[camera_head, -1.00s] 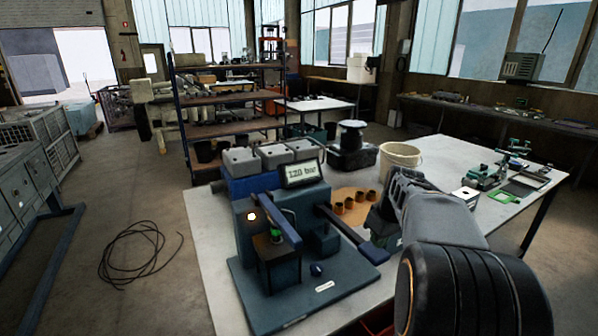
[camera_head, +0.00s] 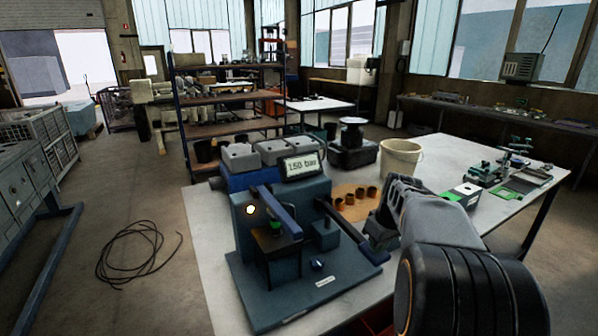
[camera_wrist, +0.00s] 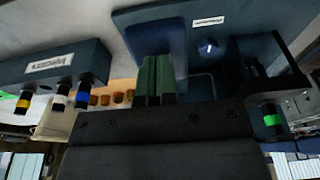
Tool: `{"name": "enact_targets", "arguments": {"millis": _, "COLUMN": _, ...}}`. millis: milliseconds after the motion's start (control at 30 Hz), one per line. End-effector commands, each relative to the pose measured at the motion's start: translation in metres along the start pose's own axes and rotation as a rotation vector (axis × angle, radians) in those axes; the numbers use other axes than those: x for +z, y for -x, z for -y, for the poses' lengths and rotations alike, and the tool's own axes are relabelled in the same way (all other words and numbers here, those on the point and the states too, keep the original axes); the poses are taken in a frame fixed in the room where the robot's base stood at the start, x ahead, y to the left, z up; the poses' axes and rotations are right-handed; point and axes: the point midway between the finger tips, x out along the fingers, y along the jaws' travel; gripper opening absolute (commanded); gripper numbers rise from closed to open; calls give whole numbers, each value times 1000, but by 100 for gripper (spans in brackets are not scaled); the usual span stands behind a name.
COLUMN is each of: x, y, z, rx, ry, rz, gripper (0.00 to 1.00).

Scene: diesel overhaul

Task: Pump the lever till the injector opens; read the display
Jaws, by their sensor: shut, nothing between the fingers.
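The blue test stand (camera_head: 300,290) sits on the near left of the table. Its display (camera_head: 301,166) appears to read 150 bar. The pump lever (camera_head: 350,232) slopes down to the right from the stand, with a thick dark blue handle (camera_head: 374,254). My gripper (camera_head: 381,238) is just above the handle, partly hidden by my arm. In the wrist view my green fingers (camera_wrist: 158,75) are together and empty over the blue handle (camera_wrist: 152,32); I cannot tell if they touch it. The injector (camera_head: 275,226), with a green band, stands under a blue bar at the stand's left.
A pale lamp (camera_head: 250,210) glows on the stand. Brown cups (camera_head: 362,194) stand on a mat behind the lever, with a cream bucket (camera_head: 401,158) farther back. A holder with banded injectors (camera_wrist: 55,65) shows in the wrist view.

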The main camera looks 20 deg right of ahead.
Motion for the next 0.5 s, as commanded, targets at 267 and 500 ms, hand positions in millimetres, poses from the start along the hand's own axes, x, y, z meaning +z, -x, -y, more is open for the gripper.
{"name": "enact_targets", "arguments": {"millis": 267, "x": 3, "y": -24, "z": 0, "rx": -2, "ry": 0, "rz": 1, "gripper": 0}}
{"name": "enact_targets", "arguments": {"millis": 500, "x": 6, "y": -41, "z": 0, "rx": -2, "ry": 0, "rz": 2, "gripper": 0}}
